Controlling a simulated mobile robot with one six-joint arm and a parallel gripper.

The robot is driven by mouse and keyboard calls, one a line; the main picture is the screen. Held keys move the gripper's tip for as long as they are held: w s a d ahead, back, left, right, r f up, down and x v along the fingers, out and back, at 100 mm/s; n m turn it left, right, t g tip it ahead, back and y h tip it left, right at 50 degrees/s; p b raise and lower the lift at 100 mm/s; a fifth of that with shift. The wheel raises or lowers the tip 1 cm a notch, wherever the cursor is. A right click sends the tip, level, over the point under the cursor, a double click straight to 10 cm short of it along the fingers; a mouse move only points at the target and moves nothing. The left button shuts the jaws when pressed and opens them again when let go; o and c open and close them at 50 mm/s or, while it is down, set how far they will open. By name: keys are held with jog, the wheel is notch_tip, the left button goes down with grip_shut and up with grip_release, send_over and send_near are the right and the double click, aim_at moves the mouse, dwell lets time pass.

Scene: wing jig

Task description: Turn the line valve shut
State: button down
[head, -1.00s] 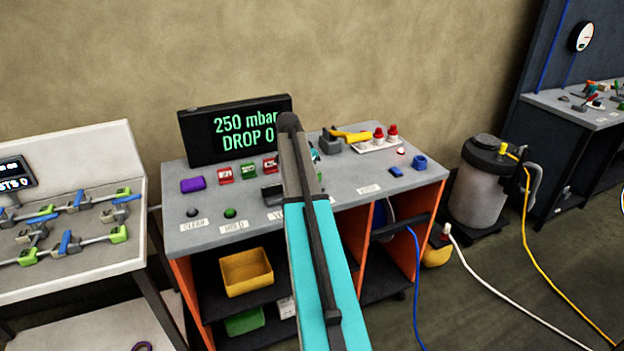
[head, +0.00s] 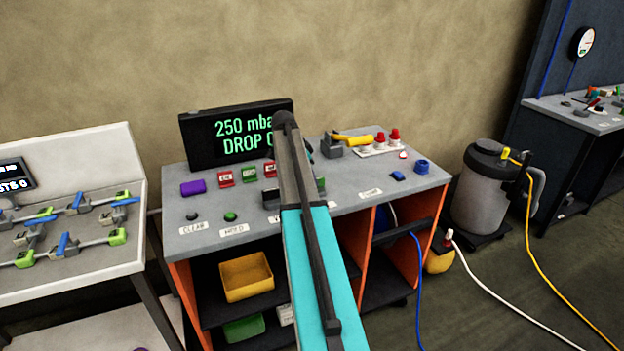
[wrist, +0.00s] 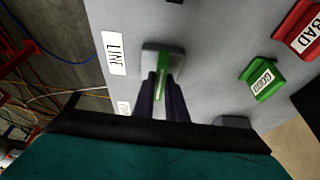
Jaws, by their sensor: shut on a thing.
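The line valve shows in the wrist view as a green handle (wrist: 163,80) on a pale grey base (wrist: 150,58), beside a white label reading LINE (wrist: 114,53). My gripper (wrist: 163,90) has its two dark fingers on either side of the green handle and is shut on it. The handle points roughly down the wrist picture, between the fingers. In the head view my arm covers most of the valve, and only a bit of green (head: 320,185) shows at its right edge. The black display (head: 236,132) reads 250 mbar, with a DROP line partly covered.
Green GOOD (wrist: 262,79) and red BAD (wrist: 299,27) tags stand near the valve. A yellow lever (head: 354,139), red-capped fittings (head: 380,139) and a blue ring (head: 422,166) sit at the bench's right. A grey tank (head: 480,195) with hoses stands on the floor.

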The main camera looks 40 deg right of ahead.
jog(key=c, duration=1.8)
grip_release()
jog(key=shift+s+d, duration=0.15)
jog(key=shift+r, duration=0.1)
jog(key=b+v, duration=0.3)
jog(key=v, duration=1)
jog(key=shift+r, duration=0.3)
